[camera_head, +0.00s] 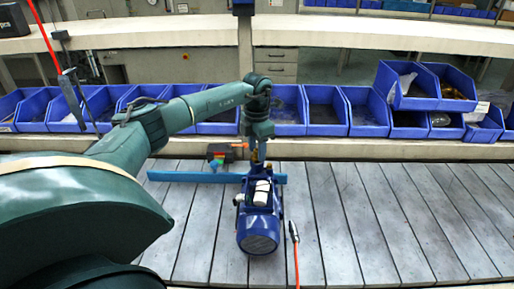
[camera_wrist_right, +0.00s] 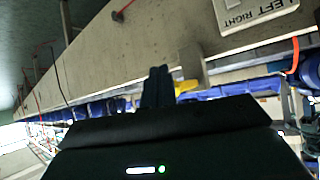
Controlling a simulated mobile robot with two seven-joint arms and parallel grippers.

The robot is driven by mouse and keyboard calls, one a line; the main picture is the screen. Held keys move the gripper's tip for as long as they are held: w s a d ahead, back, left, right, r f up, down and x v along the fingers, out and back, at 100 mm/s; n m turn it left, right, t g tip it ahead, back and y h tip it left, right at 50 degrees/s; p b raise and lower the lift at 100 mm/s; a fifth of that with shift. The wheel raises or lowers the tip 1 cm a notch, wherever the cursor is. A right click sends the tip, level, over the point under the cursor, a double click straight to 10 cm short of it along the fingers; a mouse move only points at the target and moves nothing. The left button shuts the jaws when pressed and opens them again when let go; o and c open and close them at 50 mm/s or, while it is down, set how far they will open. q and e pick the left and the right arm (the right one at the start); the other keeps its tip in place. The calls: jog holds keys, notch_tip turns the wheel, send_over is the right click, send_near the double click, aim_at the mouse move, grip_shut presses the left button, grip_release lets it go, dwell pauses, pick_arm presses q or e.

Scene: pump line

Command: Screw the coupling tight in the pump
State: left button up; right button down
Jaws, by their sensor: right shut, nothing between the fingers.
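The blue pump (camera_head: 259,222) lies on the slatted table in the head view, its round grilled end towards me and a white part on top. My left arm reaches over from the left, and its gripper (camera_head: 257,156) points down at the pump's far end. A small brass-coloured piece, possibly the coupling, shows there at the fingertips. It is too small and partly hidden to tell whether the fingers hold it. My right gripper (camera_wrist_right: 157,88) shows in the right wrist view, shut and empty, away from the pump.
A flat blue bar (camera_head: 195,176) lies across the table behind the pump. A dark block with coloured parts (camera_head: 225,154) is beyond it. A tool on a red hose (camera_head: 294,232) is right of the pump. Blue bins (camera_head: 327,112) line the back. The table's right side is clear.

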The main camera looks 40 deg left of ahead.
pick_arm(q)
jog(key=n, duration=0.3)
jog(key=shift+n, duration=0.3)
grip_shut()
dwell(0.4)
jog(key=shift+m, duration=1)
grip_release()
